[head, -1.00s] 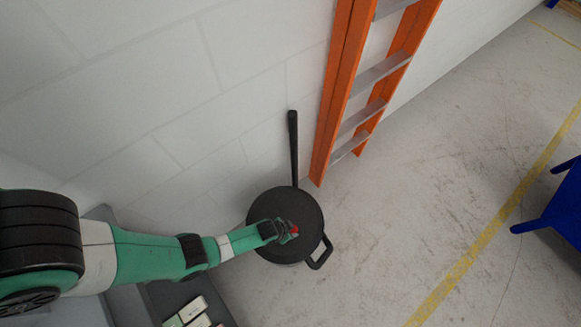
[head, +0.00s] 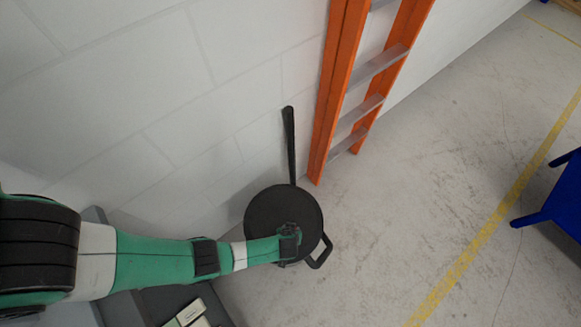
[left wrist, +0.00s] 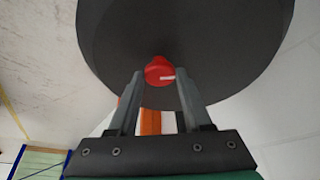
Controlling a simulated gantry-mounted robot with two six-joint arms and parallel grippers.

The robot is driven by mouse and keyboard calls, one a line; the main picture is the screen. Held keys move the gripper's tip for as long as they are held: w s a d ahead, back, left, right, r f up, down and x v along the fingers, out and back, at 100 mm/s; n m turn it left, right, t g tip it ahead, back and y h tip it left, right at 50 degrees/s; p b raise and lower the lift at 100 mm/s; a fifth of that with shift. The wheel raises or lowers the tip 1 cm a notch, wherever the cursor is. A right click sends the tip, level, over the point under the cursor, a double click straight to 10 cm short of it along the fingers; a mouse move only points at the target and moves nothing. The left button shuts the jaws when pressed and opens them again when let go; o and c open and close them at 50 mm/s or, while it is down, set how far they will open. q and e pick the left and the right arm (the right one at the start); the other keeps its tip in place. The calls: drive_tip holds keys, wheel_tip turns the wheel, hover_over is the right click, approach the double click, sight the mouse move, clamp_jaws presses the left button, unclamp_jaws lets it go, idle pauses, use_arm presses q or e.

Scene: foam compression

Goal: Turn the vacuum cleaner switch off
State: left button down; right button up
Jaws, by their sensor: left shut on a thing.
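The vacuum cleaner (head: 268,205) is a dark round body on the floor by the wall, seen from above in the head view. Its dark underside-like curved face fills the top of the left wrist view (left wrist: 215,35). The red round switch knob (left wrist: 158,66) has a white mark pointing right in that view. My left gripper (head: 291,240) is over the cleaner's top and hides the knob in the head view. In the left wrist view its two grey fingers (left wrist: 160,80) are shut on the knob, one at each side. My right gripper is not in view.
An orange ladder (head: 331,95) leans by the wall behind the cleaner. A long black handle (head: 290,145) rises from the cleaner, and a black loop (head: 322,254) sticks out front right. A blue object (head: 553,195) stands at the right. The concrete floor (head: 420,200) between is clear.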

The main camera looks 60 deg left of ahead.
use_arm(q)
drive_tip(key=shift+n, duration=0.4)
drive_tip(key=shift+c, duration=1.8)
unclamp_jaws()
drive_tip(key=p+v, duration=1.1)
drive_tip(key=p, duration=0.1)
drive_tip(key=shift+d+r, duration=0.15)
drive_tip(key=shift+r, duration=0.15)
